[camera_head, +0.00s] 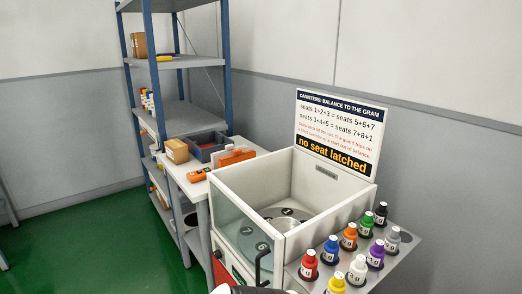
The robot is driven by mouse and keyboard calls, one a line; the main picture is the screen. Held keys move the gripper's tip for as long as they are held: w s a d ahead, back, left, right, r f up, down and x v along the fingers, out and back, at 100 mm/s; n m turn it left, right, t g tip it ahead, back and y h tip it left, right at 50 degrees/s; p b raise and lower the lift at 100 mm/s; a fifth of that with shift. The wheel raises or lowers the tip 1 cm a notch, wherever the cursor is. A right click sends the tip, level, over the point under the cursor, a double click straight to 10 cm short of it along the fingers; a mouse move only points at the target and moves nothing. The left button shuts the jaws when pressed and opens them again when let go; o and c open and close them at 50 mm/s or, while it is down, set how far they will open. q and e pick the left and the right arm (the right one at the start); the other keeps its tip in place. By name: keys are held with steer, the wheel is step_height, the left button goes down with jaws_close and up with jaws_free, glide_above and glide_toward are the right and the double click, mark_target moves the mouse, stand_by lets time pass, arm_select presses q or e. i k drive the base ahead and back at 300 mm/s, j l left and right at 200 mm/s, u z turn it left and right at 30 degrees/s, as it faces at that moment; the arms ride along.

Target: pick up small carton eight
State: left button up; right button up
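No carton with a readable "eight" shows. A small tan carton (176,150) stands on the white side bench, next to a grey bin. A brown carton (138,46) sits on an upper level of the blue shelf rack, at its left end. I cannot read a number on either one. Neither of my grippers can be made out. A small dark and white shape at the bottom edge may be part of my arm.
An open-topped white machine (225,189) with a sign (339,133) reading "no seat latched" stands in the middle. Several coloured capped bottles stand on a grey ledge (401,255) at right. The bench also holds a grey bin (204,151) and orange items. Green floor (90,245) is clear at left.

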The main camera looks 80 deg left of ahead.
mark_target(177, 151)
steer(key=u, duration=3.35)
steer(key=i+z, duration=0.1)
steer(key=z, duration=0.4)
steer(key=i+j+z, duration=0.75)
steer(key=j, duration=0.3)
steer(key=i, duration=0.1)
